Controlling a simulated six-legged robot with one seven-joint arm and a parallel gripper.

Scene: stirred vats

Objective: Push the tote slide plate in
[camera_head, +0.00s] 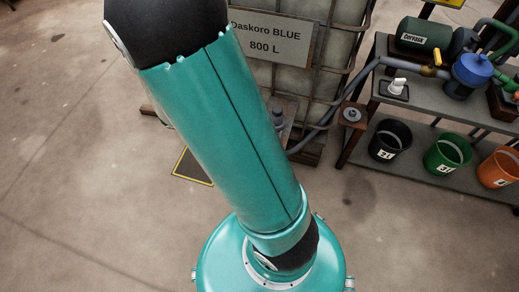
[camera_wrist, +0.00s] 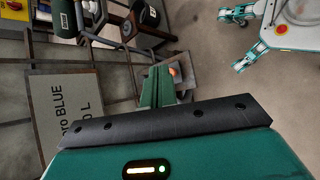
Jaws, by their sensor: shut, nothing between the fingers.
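The tote (camera_head: 335,50) is a pale caged container labelled "Daskoro BLUE 800 L", behind my arm in the head view. Its label sign (camera_wrist: 70,110) shows turned sideways at left in the wrist view. My gripper (camera_wrist: 158,82) shows in the wrist view with its green fingers together and nothing between them; my arm hides it in the head view. Just beyond the fingertips is a grey plate-like part (camera_wrist: 194,75) by the tote's foot. A small orange piece (camera_wrist: 172,71) shows beside the fingers. I cannot tell whether the fingers touch the plate, or how far out it stands.
A grey hose (camera_head: 322,125) runs from the tote's foot to a metal bench (camera_head: 438,98) at right. Dark (camera_head: 390,139), green (camera_head: 447,153) and orange (camera_head: 498,168) buckets stand on its lower shelf. A yellow-edged floor mat (camera_head: 192,167) lies left of the tote. Open floor is at left.

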